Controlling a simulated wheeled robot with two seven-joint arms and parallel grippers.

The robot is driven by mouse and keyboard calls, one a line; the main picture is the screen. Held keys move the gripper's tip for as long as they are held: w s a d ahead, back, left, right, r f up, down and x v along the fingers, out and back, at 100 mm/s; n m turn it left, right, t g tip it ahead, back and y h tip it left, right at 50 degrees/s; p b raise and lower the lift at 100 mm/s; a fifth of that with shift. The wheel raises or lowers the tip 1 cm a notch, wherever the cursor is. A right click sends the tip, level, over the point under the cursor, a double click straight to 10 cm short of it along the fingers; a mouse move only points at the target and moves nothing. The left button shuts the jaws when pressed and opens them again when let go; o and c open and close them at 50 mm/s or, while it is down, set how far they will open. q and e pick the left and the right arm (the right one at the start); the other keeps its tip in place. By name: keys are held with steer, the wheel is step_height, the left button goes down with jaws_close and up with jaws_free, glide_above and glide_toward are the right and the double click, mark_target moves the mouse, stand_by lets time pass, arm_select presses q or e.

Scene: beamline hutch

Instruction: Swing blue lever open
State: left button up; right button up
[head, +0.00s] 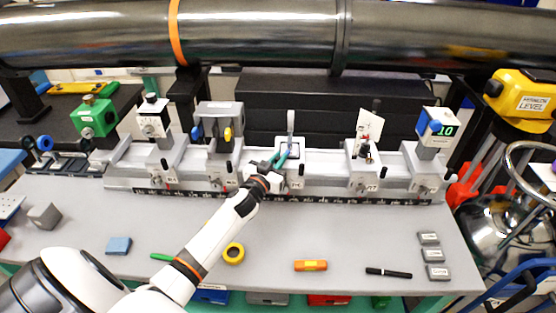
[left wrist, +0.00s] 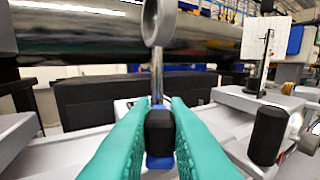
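My left gripper (head: 279,158) has teal fingers and reaches the middle carriage on the rail. In the left wrist view its fingers (left wrist: 160,125) stand on both sides of a black grip (left wrist: 160,130) with a blue part (left wrist: 160,162) below it. I cannot tell whether they press on it. Behind it rises a metal post with a ring (left wrist: 158,22). A blue lever-like knob (head: 196,132) also shows on the grey box left of the gripper, beside a yellow one (head: 228,135). My right gripper is not in view.
The pale rail (head: 330,190) carries several carriages with instruments. A dark pipe (head: 270,30) runs above the bench.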

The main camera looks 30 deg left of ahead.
arm_select(q)
steer(key=shift+h, duration=0.3)
jaws_close()
steer(key=shift+a+m+h+p, duration=0.15)
steer(key=shift+m+h+p, duration=0.15)
steer(key=shift+m, duration=0.1)
steer(key=shift+a+m+h+p, duration=0.3)
steer(key=shift+m+h, duration=0.3)
steer(key=shift+h, duration=0.2)
steer(key=shift+a+m+h, duration=0.15)
steer(key=shift+m+h, duration=0.45)
steer(key=shift+h, duration=0.5)
steer(key=shift+w+a+m+g+h+b, duration=0.15)
steer(key=shift+m+g+h+b, duration=0.75)
steer(key=shift+h, duration=0.9)
steer(key=shift+m, duration=0.4)
steer(key=o, duration=0.7)
jaws_free()
